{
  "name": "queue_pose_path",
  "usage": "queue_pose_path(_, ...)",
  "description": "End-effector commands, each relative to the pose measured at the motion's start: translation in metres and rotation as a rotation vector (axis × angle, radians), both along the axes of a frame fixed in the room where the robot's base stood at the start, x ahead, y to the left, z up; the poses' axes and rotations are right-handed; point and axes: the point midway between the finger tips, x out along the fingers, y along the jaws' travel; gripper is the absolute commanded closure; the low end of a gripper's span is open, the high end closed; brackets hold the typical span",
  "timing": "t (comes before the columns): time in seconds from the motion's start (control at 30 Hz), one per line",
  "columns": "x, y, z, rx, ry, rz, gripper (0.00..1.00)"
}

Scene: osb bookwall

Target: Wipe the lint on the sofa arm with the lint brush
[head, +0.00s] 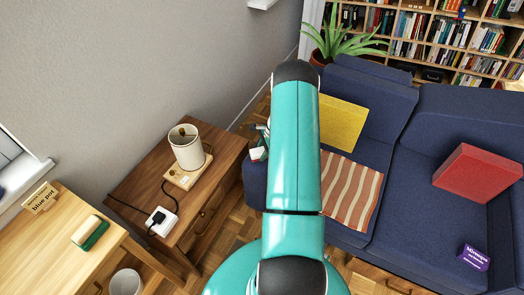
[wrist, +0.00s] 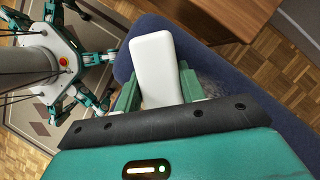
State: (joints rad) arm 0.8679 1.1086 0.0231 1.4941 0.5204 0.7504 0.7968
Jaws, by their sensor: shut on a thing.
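In the wrist view my gripper (wrist: 160,88) is shut on the white lint brush (wrist: 153,58), with a green finger on each side. The brush lies over the blue sofa arm (wrist: 245,100); its underside is hidden, so I cannot tell whether it touches the fabric. A greyish, fuzzy patch that looks like lint (wrist: 205,84) shows beside the right finger. In the head view my arm hides most of the gripper; a bit of the white brush (head: 257,154) shows left of it, above the sofa arm (head: 254,183).
The sofa holds a yellow cushion (head: 341,122), a striped cloth (head: 350,192), a red cushion (head: 478,173) and a purple box (head: 473,258).

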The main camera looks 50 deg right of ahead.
Motion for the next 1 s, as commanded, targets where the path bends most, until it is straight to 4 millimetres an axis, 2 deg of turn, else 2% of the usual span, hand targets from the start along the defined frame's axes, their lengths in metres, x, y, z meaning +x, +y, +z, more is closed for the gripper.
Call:
queue_pose_path(0.3,0.001,-0.002,-0.003,-0.001,0.0,0.0,0.79)
queue_pose_path(0.63,0.008,-0.027,-0.002,-0.002,-0.001,0.001,0.79)
queue_pose_path(1.0,0.012,-0.043,-0.002,-0.001,0.0,0.0,0.79)
